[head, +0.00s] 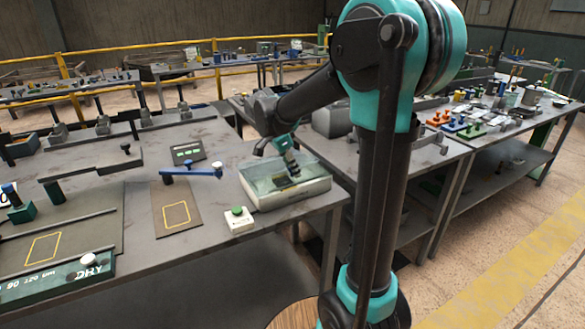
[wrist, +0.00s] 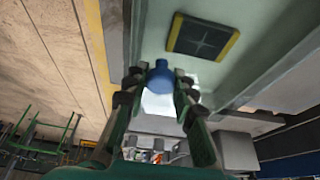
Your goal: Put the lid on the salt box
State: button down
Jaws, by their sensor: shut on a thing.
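The salt box (head: 291,196) is a pale, low rectangular box near the right end of the near bench. Its top looks glassy and greenish in the head view. My gripper (head: 292,174) reaches down over it. In the wrist view, my gripper (wrist: 159,82) is shut on a round blue knob (wrist: 160,77), with one finger on each side. I take it for the lid's knob.
A white button box with a green button (head: 238,219) stands in front of the salt box. A blue-handled bar (head: 192,172) and a dark plate with a yellow outline (head: 176,212) lie to its left. A grey rounded case (head: 331,123) stands behind it.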

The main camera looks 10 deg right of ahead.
jog(key=shift+f, duration=0.45)
dwell(0.4)
jog(key=c, duration=0.7)
grip_release()
jog(key=shift+r, duration=3.5)
jog(key=shift+s, duration=0.15)
